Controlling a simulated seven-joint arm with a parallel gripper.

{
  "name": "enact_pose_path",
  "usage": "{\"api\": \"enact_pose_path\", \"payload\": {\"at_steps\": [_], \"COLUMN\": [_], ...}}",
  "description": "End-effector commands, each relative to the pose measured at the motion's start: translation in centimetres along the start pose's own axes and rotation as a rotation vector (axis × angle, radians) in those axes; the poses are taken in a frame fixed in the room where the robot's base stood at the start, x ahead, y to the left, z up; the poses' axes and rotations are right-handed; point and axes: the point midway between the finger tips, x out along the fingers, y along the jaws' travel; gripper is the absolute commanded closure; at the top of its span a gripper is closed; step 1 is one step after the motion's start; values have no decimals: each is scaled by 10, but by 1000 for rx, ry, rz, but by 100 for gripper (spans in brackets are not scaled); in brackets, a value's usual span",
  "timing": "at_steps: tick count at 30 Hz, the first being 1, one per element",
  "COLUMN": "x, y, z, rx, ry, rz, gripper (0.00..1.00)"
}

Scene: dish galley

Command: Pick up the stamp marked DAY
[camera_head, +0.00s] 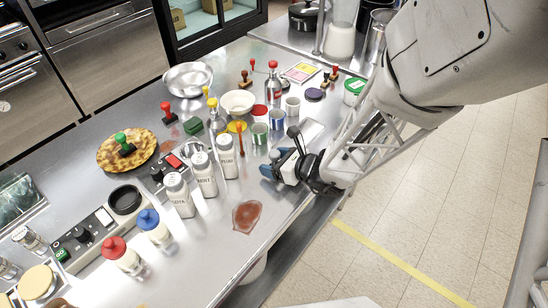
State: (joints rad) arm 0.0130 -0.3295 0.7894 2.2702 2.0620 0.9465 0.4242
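Several hand stamps stand on the steel counter (205,245), and any marking on them is too small to read, so I cannot tell which is marked DAY. A red-handled stamp (168,113) is at the left back. A wooden-handled stamp (245,78) and red-topped stamps (335,72) are farther back. My gripper (272,171), with blue fingertips, is low over the counter's right edge, apart from these stamps. The view does not show whether it is open.
White labelled bottles (203,175) stand left of my gripper. Cans (260,133), a white bowl (237,103) and a metal bowl (188,80) stand behind. Red- and blue-capped bottles (122,258) are at front left. A reddish flat patch (247,216) lies near the front edge, with bare counter around it.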

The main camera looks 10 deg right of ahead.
Motion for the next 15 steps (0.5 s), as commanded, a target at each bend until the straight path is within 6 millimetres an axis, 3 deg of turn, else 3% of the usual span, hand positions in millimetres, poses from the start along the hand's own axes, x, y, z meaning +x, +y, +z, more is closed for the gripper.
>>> {"api": "enact_pose_path", "payload": {"at_steps": [1,9,15], "x": [0,0,0], "y": [0,0,0], "z": [0,0,0], "rx": [0,0,0], "ry": [0,0,0], "rz": [0,0,0], "gripper": [35,74,74]}}
